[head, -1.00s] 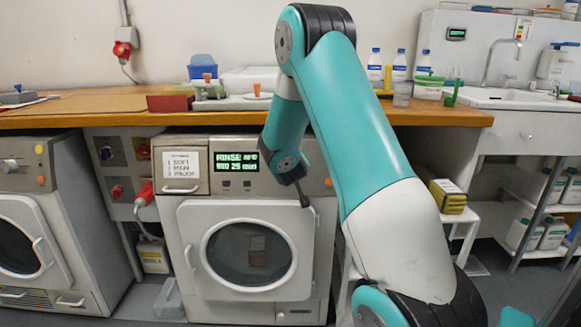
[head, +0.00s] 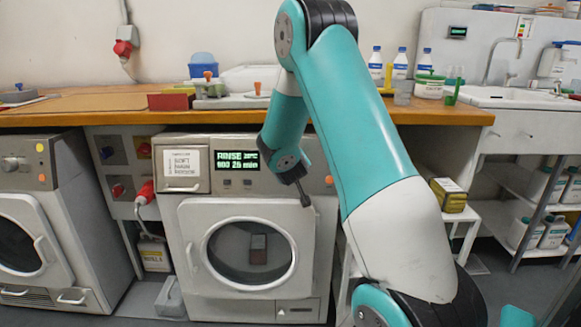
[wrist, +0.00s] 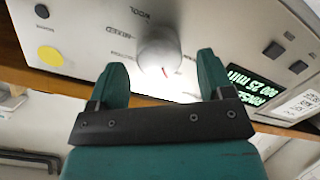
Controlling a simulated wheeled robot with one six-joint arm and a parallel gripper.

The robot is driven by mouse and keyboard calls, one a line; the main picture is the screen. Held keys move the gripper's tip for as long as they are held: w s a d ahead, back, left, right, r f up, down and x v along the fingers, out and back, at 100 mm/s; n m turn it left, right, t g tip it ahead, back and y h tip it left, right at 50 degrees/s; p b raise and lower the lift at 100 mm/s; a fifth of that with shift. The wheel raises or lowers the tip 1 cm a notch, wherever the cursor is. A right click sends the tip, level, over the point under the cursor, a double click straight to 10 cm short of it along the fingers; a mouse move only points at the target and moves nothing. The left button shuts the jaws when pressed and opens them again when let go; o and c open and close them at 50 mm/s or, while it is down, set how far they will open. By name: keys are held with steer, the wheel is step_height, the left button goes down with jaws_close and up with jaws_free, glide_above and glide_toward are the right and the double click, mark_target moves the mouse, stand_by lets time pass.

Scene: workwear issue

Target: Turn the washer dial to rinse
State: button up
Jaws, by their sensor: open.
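The washer (head: 188,225) stands under the wooden counter with its round door shut. Its lit display (head: 237,160) reads RINSE with smaller text; it also shows tilted in the wrist view (wrist: 252,88). The pale dial (wrist: 158,48) shows in the wrist view with a red mark on its near side; in the head view my arm hides it. My gripper (wrist: 161,65) is open, its two teal fingers on either side of the dial's near end. A small gap shows at each finger; I cannot tell how deep the dial sits between them.
A yellow button (wrist: 50,55) and small printed labels are on the panel near the dial. A second machine (head: 65,200) stands at the left, with a red plug (head: 146,192) between them. The counter (head: 90,108) overhangs the panel.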

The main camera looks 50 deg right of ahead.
steer(key=b+v, duration=0.4)
steer(key=v, duration=1.2)
steer(key=shift+s, duration=0.15)
